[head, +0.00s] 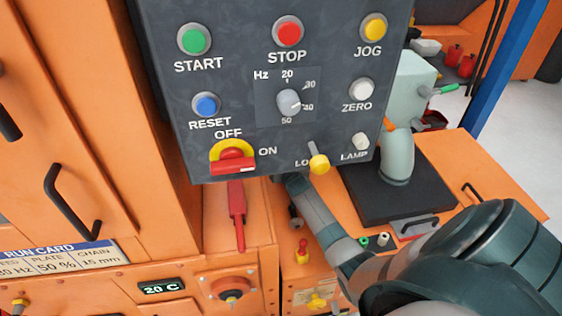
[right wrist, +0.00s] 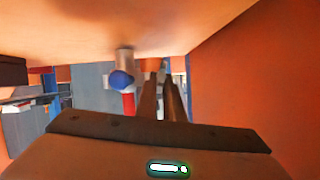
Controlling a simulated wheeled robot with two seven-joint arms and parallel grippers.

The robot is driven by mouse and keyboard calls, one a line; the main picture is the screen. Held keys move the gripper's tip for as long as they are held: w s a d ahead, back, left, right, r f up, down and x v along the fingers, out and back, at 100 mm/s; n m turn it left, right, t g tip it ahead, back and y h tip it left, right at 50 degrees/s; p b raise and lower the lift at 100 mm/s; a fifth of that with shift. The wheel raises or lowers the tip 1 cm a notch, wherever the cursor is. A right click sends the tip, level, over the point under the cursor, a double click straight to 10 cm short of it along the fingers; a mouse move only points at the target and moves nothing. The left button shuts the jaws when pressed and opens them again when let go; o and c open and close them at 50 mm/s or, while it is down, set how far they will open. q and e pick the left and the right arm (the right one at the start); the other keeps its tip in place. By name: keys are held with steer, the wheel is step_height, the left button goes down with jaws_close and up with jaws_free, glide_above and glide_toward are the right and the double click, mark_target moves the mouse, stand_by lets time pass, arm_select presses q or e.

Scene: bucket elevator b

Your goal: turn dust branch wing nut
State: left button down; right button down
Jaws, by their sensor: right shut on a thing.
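In the right wrist view the two dark fingers of my right gripper (right wrist: 160,92) reach up close together, nearly parallel. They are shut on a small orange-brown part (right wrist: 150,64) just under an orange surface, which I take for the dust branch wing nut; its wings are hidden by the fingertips. In the head view my right arm comes in from the lower right and reaches behind the grey control panel (head: 235,60), which hides the gripper and the nut. My left gripper is not in any view.
A pale stub with a blue knob (right wrist: 122,80) and a red part below it sit just left of the fingers. An orange wall (right wrist: 235,75) stands close on the right. The head view shows a red handle (head: 237,215) below the panel and an orange cabinet (head: 75,130) at left.

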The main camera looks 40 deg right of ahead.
steer(key=c, duration=2.2)
jaws_free()
